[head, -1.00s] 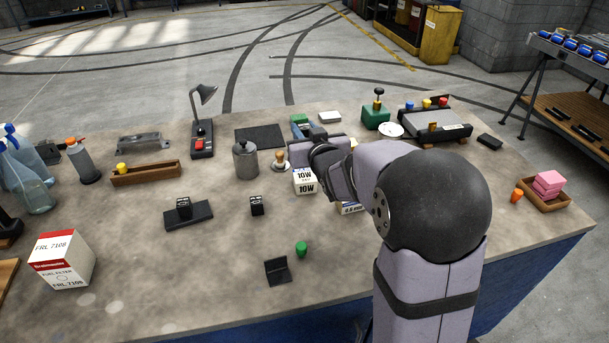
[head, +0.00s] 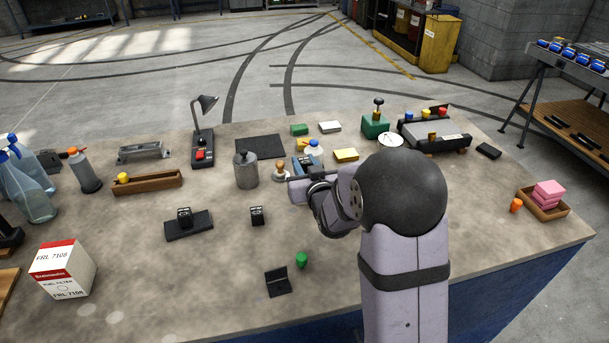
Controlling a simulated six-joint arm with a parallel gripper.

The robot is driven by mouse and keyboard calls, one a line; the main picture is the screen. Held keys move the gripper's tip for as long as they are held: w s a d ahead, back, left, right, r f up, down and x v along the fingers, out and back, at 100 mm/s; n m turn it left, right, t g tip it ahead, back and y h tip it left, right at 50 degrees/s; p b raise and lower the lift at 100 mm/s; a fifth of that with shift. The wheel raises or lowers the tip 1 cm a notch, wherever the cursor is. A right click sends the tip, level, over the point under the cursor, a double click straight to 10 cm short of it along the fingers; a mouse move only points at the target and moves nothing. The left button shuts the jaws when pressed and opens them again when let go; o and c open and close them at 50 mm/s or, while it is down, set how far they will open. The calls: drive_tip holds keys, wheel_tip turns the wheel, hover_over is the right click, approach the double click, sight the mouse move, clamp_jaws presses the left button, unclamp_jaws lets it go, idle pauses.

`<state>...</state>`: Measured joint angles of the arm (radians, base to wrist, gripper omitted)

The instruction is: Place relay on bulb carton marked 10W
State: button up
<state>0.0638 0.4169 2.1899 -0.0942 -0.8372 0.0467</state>
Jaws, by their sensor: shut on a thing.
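My gripper (head: 308,172) is over the middle of the bench and points away from the camera. It is shut on a blue thing (head: 303,163) that shows just beyond its dark front. The blue thing is partly hidden and too small to tell for sure whether it is the relay. The white bulb carton marked 10W is hidden behind my gripper and wrist, so I cannot tell whether the blue thing is above or beside it.
A wooden stamp (head: 281,172) and a grey canister (head: 245,170) stand close left of my gripper. A small black block (head: 257,216) stands in front left.

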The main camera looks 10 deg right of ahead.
drive_tip(key=shift+f, duration=2)
drive_tip(key=shift+f, duration=0.2)
drive_tip(key=o, duration=1)
drive_tip(key=shift+o, duration=0.2)
drive_tip(key=shift+r+p, duration=0.25)
drive_tip(key=shift+p, duration=0.05)
drive_tip(key=shift+s+r+b, duration=0.2)
drive_tip(key=shift+s+b, duration=0.15)
drive_tip(key=shift+s, duration=0.9)
drive_tip(key=shift+s+r+b, duration=0.25)
drive_tip(key=shift+s+b, duration=0.05)
drive_tip(key=shift+s, duration=0.9)
drive_tip(key=shift+s+r+b, duration=0.2)
drive_tip(key=shift+s+b, duration=0.15)
drive_tip(key=shift+s, duration=0.9)
